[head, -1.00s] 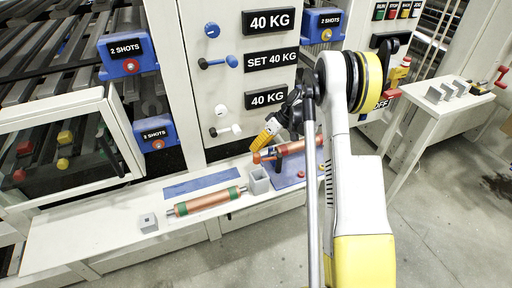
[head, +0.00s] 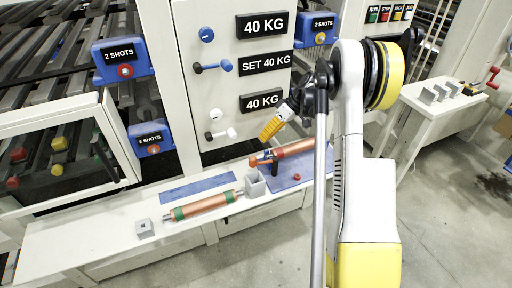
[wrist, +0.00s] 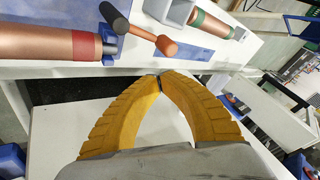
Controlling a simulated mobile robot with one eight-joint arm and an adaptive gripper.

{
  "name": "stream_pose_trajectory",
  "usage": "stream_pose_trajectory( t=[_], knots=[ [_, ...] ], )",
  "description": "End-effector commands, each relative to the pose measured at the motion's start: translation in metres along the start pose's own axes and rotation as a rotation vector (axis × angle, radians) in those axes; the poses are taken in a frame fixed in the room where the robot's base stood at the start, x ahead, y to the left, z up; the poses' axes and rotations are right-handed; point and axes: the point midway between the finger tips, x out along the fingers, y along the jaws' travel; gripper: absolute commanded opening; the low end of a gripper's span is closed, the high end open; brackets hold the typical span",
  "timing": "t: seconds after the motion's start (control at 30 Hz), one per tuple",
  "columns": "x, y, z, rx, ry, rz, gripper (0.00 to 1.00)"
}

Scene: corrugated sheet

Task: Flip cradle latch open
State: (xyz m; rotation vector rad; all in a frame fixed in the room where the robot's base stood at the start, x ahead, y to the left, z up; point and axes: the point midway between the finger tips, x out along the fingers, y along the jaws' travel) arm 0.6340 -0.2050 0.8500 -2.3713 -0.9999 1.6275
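The cradle latch, a dark bar with an orange end (wrist: 165,46), shows at the top of the wrist view beside a copper roller with a red band (wrist: 50,38). In the head view the latch (head: 262,161) lies at the left end of that roller (head: 295,149), over a blue pad (head: 310,173). My gripper (wrist: 159,76) has yellow fingers whose tips meet, with nothing seen between them. In the head view my gripper (head: 271,130) is above the latch and apart from it. The latch's pivot is not clear.
A grey square holder (head: 254,184) stands left of the blue pad. A green-banded copper roller (head: 205,205) lies along the white bench (head: 75,240), near a small grey block (head: 144,228). The white panel (head: 205,110) rises behind.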

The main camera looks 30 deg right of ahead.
Motion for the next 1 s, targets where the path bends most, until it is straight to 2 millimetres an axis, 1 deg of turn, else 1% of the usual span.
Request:
stream_pose_trajectory(
  t=[0.03, 0.1, 0.2, 0.3, 0.87, 0.93, 0.97, 1.0],
  knots=[
    [-0.01, 0.0, 0.001, 0.001, 0.001, 0.001, 0.0],
    [-0.02, 0.001, 0.0, 0.001, 0.001, 0.001, 0.0],
    [-0.03, 0.0, 0.0, 0.0, 0.0, 0.0, 0.0],
    [-0.035, 0.0, 0.0, 0.0, 0.0, 0.0, 0.0],
    [-0.036, -0.001, -0.001, 0.0, 0.0, 0.001, 0.0],
    [-0.037, -0.006, -0.004, 0.004, -0.003, 0.008, 0.0],
    [-0.039, -0.011, -0.006, 0.008, -0.006, 0.015, 0.0],
    [-0.041, -0.021, -0.01, 0.018, -0.011, 0.026, 0.0]
  ],
)
